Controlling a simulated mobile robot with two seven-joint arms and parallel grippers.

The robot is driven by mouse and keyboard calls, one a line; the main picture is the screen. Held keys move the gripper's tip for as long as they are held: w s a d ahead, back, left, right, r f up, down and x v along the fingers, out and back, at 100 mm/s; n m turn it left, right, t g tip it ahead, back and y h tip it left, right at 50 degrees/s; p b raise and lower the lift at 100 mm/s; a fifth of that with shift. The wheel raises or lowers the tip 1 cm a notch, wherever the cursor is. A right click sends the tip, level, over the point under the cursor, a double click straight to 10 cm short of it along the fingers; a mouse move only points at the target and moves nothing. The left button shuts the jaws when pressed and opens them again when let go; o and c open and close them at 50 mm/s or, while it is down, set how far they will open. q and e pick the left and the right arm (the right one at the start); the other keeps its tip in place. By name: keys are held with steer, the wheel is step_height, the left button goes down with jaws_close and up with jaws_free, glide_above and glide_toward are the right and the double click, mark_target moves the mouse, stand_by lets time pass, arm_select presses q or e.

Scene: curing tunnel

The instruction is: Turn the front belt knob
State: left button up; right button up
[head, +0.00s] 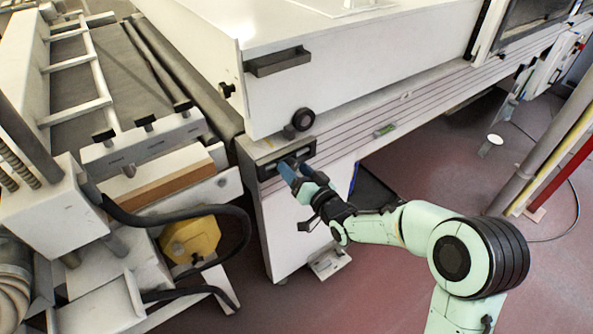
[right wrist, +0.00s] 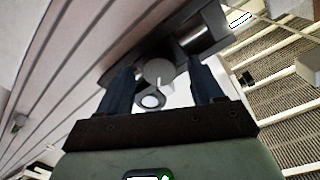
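My right gripper (head: 298,170) is at the dark recessed panel (head: 268,170) on the near end of the white machine's lower rail. In the right wrist view a grey round knob (right wrist: 158,72) shows between the two dark fingers of the gripper (right wrist: 163,80). The fingers stand apart, with a gap visible beside the knob, and contact cannot be made out. A small ring-shaped part (right wrist: 150,100) shows just below it. In the head view the fingers hide the knob. My left gripper is out of view.
A black round knob (head: 303,119) and a dark handle (head: 278,62) sit on the white housing above. A roller frame (head: 85,60), a black hose (head: 180,218) and a yellow part (head: 190,240) are at the left. The red floor (head: 420,165) at the right is mostly free.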

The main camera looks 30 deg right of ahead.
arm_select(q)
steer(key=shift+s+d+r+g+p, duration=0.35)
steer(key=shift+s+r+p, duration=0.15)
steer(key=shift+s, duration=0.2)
arm_select(e)
steer(key=s, duration=1.3)
steer(key=shift+s+d+r, duration=0.2)
steer(key=shift+d+r, duration=0.05)
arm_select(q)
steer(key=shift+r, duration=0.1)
